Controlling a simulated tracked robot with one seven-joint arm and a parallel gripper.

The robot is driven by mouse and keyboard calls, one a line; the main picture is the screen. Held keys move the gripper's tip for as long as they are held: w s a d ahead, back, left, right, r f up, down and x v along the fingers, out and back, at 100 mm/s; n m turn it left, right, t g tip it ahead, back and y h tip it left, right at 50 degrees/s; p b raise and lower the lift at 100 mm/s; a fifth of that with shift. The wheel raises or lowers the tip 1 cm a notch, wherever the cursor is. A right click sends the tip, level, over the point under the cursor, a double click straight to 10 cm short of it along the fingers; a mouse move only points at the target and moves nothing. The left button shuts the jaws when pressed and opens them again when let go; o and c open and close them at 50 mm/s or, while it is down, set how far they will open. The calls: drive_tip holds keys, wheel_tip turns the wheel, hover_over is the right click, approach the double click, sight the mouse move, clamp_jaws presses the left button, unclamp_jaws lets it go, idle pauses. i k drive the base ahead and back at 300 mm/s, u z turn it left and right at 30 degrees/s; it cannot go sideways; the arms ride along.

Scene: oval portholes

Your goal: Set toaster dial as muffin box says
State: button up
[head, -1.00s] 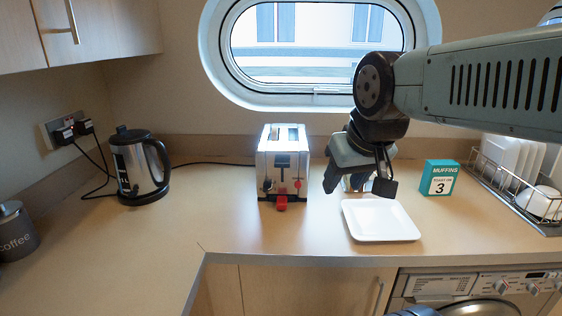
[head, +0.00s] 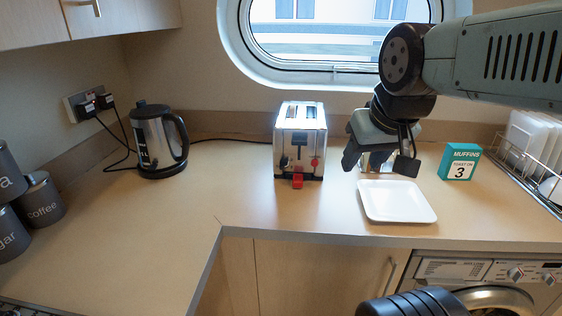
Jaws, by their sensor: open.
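The toaster (head: 300,140) is silver and stands on the worktop below the oval window, with two slots on top. Its front has a dark knob (head: 283,161) at left, a red knob (head: 315,162) at right and a red piece (head: 298,181) low in the middle. The dial's setting is too small to read. The teal and white muffin box (head: 460,162) stands at right and reads "MUFFINS", "TOAST ON" and a large 3. My gripper (head: 379,164) is open, pointing down right of the toaster, above and behind the white plate, apart from the toaster.
An empty white square plate (head: 397,202) lies in front of my gripper. A shiny object behind my gripper is mostly hidden. A kettle (head: 157,142) and canisters (head: 42,200) stand at left; a dish rack (head: 525,165) is at far right. The worktop before the toaster is clear.

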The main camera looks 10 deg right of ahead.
sight(283, 163)
drive_tip(key=z, duration=0.7)
drive_tip(key=k, duration=0.65)
drive_tip(key=z, duration=0.3)
